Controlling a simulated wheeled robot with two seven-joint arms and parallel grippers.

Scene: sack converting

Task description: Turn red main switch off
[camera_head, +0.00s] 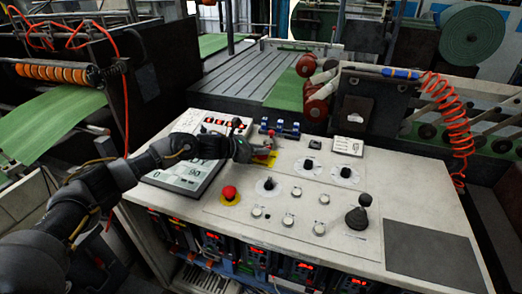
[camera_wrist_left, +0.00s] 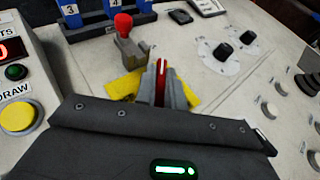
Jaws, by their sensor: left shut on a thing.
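The red main switch (camera_wrist_left: 162,72) sits on a yellow plate (camera_wrist_left: 122,86) on the control panel; its red handle shows as a thin strip between my fingertips in the left wrist view. In the head view the yellow plate (camera_head: 263,159) shows just right of my left gripper (camera_head: 245,151). My left gripper (camera_wrist_left: 161,88) is shut on the red handle, with the fingers hiding most of it. My right gripper is not in view.
A grey part with a red knob (camera_wrist_left: 123,23) stands close behind the switch. A red mushroom button (camera_head: 229,193), black rotary knobs (camera_head: 268,184) and a black joystick (camera_head: 358,214) are on the panel. A display box (camera_head: 186,171) lies under my left forearm.

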